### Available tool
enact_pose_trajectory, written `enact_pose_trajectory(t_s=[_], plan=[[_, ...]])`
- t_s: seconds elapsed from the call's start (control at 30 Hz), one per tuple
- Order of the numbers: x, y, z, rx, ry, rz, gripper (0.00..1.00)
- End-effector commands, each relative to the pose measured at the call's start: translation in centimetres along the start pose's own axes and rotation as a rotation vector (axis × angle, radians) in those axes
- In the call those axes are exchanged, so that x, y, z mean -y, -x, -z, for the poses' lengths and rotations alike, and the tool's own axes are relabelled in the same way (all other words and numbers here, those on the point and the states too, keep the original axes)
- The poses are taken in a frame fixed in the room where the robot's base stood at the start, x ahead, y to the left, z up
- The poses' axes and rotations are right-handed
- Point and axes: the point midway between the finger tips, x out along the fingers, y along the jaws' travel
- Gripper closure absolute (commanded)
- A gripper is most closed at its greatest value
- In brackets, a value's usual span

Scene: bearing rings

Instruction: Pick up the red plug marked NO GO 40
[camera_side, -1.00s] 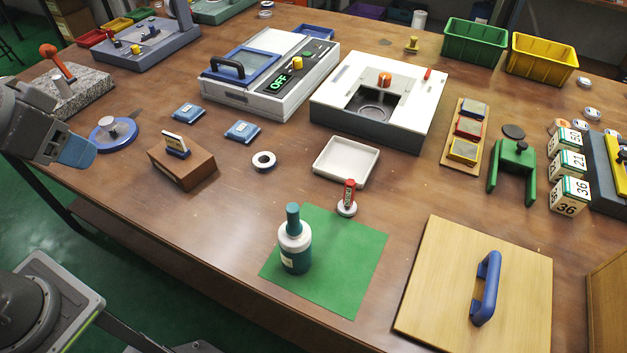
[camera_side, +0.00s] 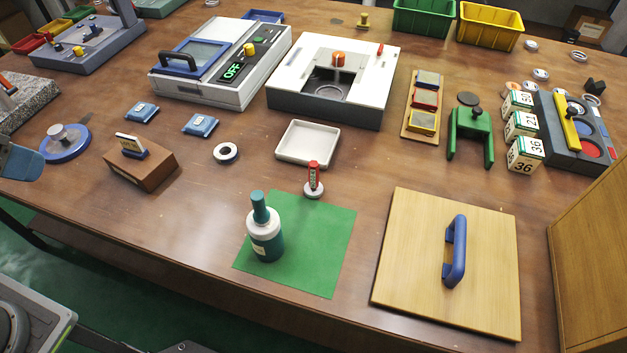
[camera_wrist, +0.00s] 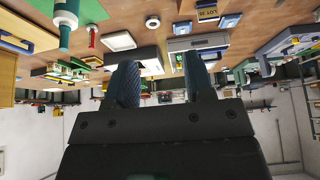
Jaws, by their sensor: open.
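The red plug (camera_side: 314,175) stands upright on a round white base at the back edge of the green mat (camera_side: 325,245), in front of the white tray. Its marking is too small to read. In the wrist view, a small red-and-white thing that looks like the plug (camera_wrist: 93,32) shows at the upper left, beyond the fingers. My gripper (camera_wrist: 158,68) is open, with nothing between its two dark fingers. In the side view only a bluish part of it shows at the left edge, far to the left of the plug.
A white-and-teal bottle (camera_side: 265,235) stands on the mat, close to the plug at its front left. The white tray (camera_side: 308,160) lies behind the plug. A wooden board with a blue handle (camera_side: 455,250) is at right. A bearing ring (camera_side: 226,153) lies left of the tray.

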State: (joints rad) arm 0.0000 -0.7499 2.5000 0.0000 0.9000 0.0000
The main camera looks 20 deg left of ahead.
Motion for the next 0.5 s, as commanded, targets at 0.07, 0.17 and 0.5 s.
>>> enact_pose_trajectory(t_s=[0.07,0.17,0.5], plan=[[0.0,0.0,0.0,0.0,0.0,0.0,0.5],[0.0,0.0,0.0,0.0,0.0,0.0,0.5],[-2.5,-1.4,1.4,0.159,0.109,-0.127,0.5]])
